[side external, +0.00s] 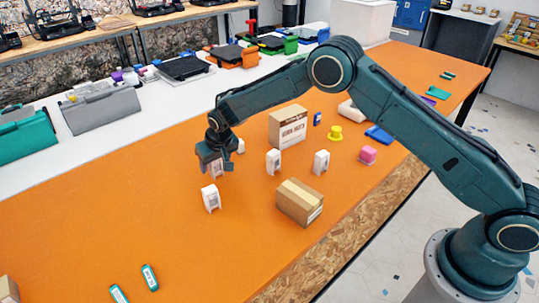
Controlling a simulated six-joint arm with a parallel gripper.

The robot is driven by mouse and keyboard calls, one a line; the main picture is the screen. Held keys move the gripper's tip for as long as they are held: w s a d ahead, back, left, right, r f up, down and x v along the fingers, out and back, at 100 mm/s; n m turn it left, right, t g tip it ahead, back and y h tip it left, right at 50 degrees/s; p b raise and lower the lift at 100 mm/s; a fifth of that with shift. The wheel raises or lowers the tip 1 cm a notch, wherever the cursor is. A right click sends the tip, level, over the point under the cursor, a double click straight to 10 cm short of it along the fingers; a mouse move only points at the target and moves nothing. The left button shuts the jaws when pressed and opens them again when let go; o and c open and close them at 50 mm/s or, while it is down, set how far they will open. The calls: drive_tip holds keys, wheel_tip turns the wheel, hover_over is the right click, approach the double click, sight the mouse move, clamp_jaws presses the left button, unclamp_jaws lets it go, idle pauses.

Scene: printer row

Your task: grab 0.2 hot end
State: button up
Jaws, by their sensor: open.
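Several small white upright packs with grey fronts stand on the orange table (120,220). One pack (211,197) is at the front left, one pack (273,161) near the middle, and one pack (321,162) to its right. Another pack (217,171) shows partly between the fingers of my gripper (215,166). My gripper is open and points down there; I cannot tell whether its fingers touch that pack. A further small white thing (240,146) shows just behind the gripper. Labels are too small to read, so I cannot tell which pack is the 0.2 hot end.
A brown carton (300,203) lies right of the front pack, and a white-and-brown box (288,127) stands behind the middle pack. A yellow piece (335,133), a pink block (368,154) and a blue item (379,134) are farther right. The left table area is mostly clear.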

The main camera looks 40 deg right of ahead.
drive_tip(key=shift+x, duration=0.95)
drive_tip(key=c, duration=1.1)
drive_tip(key=shift+r, duration=0.2)
wheel_tip(320, 180, up, 20)
drive_tip(key=shift+f, duration=0.1)
